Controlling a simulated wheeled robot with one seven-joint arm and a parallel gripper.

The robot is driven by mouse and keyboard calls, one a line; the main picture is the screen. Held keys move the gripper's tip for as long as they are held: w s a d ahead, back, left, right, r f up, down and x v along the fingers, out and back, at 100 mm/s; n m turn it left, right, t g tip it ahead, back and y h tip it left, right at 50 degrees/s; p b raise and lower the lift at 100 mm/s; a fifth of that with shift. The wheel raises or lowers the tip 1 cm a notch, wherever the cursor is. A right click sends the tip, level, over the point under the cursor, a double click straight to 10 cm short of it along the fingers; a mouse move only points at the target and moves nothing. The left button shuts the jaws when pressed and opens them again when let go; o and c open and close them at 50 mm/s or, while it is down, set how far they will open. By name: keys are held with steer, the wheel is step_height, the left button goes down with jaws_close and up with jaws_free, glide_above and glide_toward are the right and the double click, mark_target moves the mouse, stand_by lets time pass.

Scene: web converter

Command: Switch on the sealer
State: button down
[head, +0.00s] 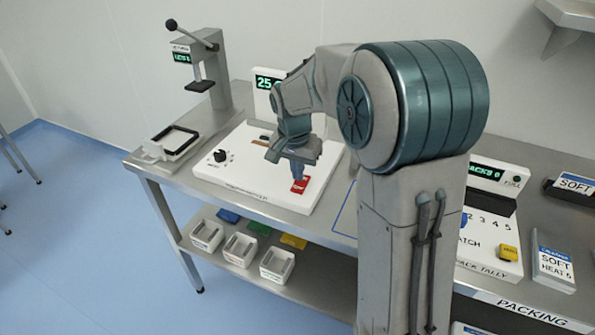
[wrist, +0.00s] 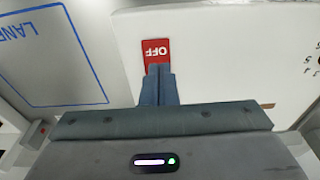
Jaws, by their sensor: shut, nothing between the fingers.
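The sealer is the white panel (head: 240,180) on the steel bench, with a black knob (head: 221,156) at its left and a green-lit display (head: 268,82) behind it. A red switch (head: 300,185) sits near the panel's right front. In the wrist view the red switch (wrist: 157,52) reads OFF. My gripper (head: 302,177) is shut and empty, pointing down right beside the red switch. In the wrist view the shut fingertips (wrist: 159,70) overlap the switch's edge; I cannot tell whether they touch it.
A lever press (head: 200,65) stands at the bench's back left, with a black-framed tray (head: 175,142) before it. A tally board (head: 488,240) lies at the right. White bins (head: 240,249) stand on the lower shelf. A blue outlined area (wrist: 60,55) beside the sealer is bare.

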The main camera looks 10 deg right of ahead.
mark_target(296, 190)
step_height(296, 190, up, 12)
steer(key=s, duration=0.1)
steer(key=shift+a, duration=0.4)
steer(key=shift+s, duration=0.15)
steer(key=s+d+f+n+t, duration=0.1)
steer(key=s+d+f+n, duration=0.1)
steer(key=s, duration=0.9)
steer(key=s+d+f+n, duration=0.2)
steer(key=s+f+n, duration=0.3)
steer(key=s, duration=0.6)
steer(key=shift+s+d+t+y, duration=0.15)
steer(key=shift+s+t+y, duration=0.2)
steer(key=shift+t+y, duration=0.05)
